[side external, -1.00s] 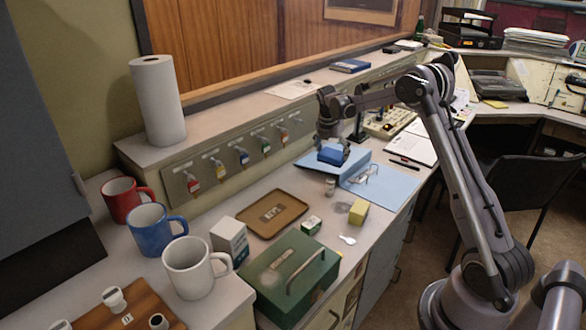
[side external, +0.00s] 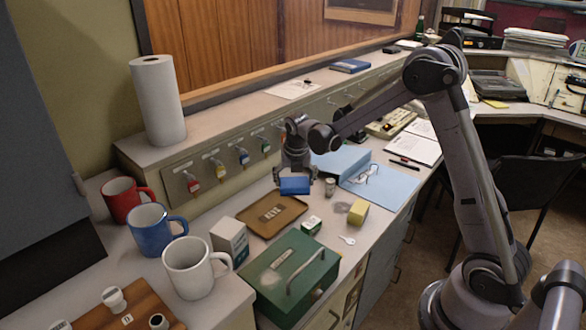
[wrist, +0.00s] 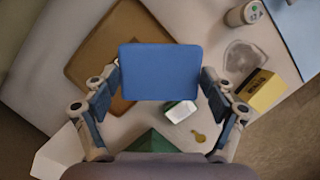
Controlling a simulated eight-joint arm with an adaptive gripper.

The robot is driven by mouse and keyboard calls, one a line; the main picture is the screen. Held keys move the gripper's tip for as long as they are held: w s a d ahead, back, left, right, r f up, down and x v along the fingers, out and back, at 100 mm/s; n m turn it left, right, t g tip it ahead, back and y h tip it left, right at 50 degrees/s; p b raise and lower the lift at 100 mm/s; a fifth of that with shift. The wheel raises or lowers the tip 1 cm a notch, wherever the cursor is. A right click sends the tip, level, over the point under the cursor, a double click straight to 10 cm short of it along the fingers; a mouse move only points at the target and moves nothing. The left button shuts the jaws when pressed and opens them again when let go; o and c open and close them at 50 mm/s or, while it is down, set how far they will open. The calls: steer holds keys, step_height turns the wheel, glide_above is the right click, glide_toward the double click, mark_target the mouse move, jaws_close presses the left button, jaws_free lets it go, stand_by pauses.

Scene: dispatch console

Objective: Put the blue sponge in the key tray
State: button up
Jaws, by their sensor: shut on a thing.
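The blue sponge (side external: 295,186) is held between the fingers of my gripper (side external: 294,177), above the counter at the back right corner of the key tray. In the wrist view the sponge (wrist: 160,72) sits between the two fingertips of my gripper (wrist: 160,82) and covers part of the tray. The key tray (side external: 250,225) is a flat brown tray with a labelled plate in its middle. It also shows in the wrist view (wrist: 92,62), behind and left of the sponge.
A green cash box (side external: 290,275), a small white-green box (side external: 311,225) and a yellow sponge-like block (side external: 358,212) stand near the tray. A white carton (side external: 230,240) and mugs (side external: 187,267) are left of it. A small jar (side external: 330,186) stands right of my gripper.

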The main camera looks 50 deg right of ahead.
steer(key=w+a+f, duration=0.4)
steer(key=a, duration=0.1)
steer(key=shift+w+a+f, duration=0.2)
steer(key=shift+w+a, duration=0.05)
steer(key=shift+f, duration=1.95)
steer(key=shift+f, duration=0.15)
steer(key=o, duration=0.8)
steer(key=shift+o, duration=0.2)
